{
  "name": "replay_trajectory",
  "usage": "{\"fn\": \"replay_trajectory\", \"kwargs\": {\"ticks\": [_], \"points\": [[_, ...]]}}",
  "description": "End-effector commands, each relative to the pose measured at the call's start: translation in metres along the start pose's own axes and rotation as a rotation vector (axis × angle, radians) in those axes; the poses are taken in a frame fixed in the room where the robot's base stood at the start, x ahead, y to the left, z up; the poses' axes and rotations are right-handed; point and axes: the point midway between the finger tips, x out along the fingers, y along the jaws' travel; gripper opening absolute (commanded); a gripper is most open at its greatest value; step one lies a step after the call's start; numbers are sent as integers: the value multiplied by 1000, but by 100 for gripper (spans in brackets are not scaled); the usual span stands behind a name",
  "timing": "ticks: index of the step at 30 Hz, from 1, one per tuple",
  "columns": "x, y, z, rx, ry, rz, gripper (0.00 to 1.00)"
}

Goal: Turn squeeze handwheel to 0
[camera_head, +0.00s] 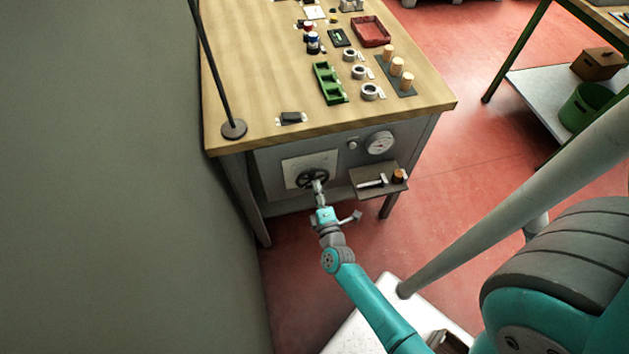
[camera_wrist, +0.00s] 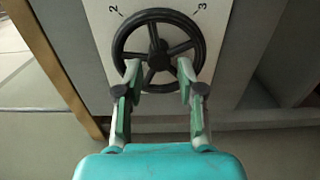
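The squeeze handwheel (camera_wrist: 172,24) is a black spoked wheel on a white plate (camera_wrist: 220,18) with the numbers 2 and 3 showing near its upper left and upper right in the wrist view. A 0 mark is not visible there. In the head view the handwheel (camera_head: 312,177) sits on the front panel of the bench. My gripper (camera_wrist: 158,76) is open, its two fingertips apart at the lower left and lower right of the wheel. I cannot tell whether the fingertips touch the rim. In the head view my gripper (camera_head: 319,188) partly covers the wheel's lower part.
A small shelf (camera_head: 365,191) with a hammer-like tool and a cork-coloured piece juts out right of the wheel. A dial gauge (camera_head: 380,143) is above it.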

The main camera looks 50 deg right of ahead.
Motion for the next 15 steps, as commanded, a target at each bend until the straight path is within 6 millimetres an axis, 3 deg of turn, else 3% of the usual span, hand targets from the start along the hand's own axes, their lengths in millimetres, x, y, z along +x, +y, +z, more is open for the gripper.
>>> {"fn": "replay_trajectory", "kwargs": {"ticks": [6,15], "points": [[-44,-1,-1,0,3,-2,39],[-73,0,0,-1,1,-1,39]]}}
